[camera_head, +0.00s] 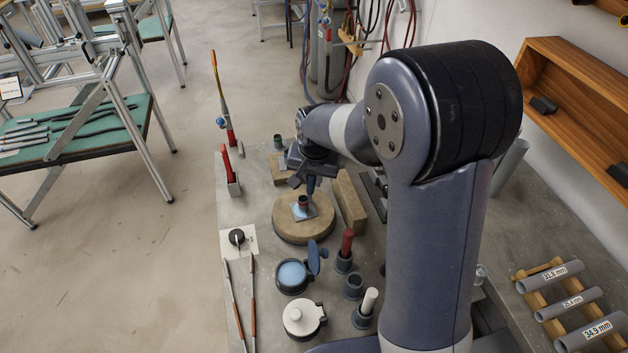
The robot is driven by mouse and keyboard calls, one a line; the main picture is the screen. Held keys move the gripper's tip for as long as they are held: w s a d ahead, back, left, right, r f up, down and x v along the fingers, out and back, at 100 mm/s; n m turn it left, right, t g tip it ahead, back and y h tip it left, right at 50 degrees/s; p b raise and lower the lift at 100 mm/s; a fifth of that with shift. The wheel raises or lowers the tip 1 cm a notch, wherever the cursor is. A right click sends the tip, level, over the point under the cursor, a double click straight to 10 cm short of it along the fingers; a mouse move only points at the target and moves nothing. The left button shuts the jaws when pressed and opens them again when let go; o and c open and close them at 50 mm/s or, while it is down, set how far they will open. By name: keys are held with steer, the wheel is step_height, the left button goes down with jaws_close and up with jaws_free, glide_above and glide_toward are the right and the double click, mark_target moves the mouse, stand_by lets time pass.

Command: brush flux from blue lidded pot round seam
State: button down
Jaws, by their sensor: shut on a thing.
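The blue pot (292,276) stands on the bench with its blue lid (318,258) swung up on the right side. The workpiece (303,207), a short brown tube on a small blue-grey plate, sits on a round tan block (290,226). The seam at the tube's foot is too small to make out. My gripper (309,168) is shut on a slim dark-blue thing (311,186), seemingly the brush, pointing down just above and behind the tube. My arm hides part of the gripper, and I cannot tell whether the brush tip touches the work.
A white lidded pot (303,318), an empty dark holder (353,286), and holders with a red handle (346,243) and a white handle (369,300) stand in front. Two long rods (240,305) lie at left. A torch (222,100) stands at the back left; a tan brick (348,202) stands right.

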steer(key=shift+w, duration=0.15)
steer(key=shift+s+d+b, duration=0.6)
steer(key=shift+s+d, duration=0.1)
steer(key=shift+s, duration=1.85)
steer(key=shift+w+a+p, duration=0.1)
steer(key=shift+w+a, duration=0.15)
steer(key=shift+w, duration=0.6)
steer(key=shift+w+a+p, duration=0.15)
steer(key=shift+w+a, duration=0.1)
steer(key=shift+w, duration=0.65)
steer(key=shift+w+a+p, duration=0.1)
steer(key=shift+w+a, duration=0.15)
steer(key=shift+w, duration=0.6)
steer(key=shift+s+d+f+b, duration=0.1)
steer(key=shift+s+d+b, duration=0.2)
steer(key=shift+s, duration=0.55)
steer(key=shift+s+d+f+b, duration=0.2)
steer(key=shift+s+b, duration=0.15)
steer(key=shift+s, duration=0.55)
steer(key=shift+s+d+f+b, duration=0.1)
steer(key=shift+s+d+b, duration=0.2)
steer(key=shift+s, duration=0.55)
steer(key=shift+r, duration=0.15)
step_height(320, 180, up, 7)
steer(key=p, duration=0.5)
steer(key=shift+r+p, duration=0.15)
steer(key=shift+p, duration=0.2)
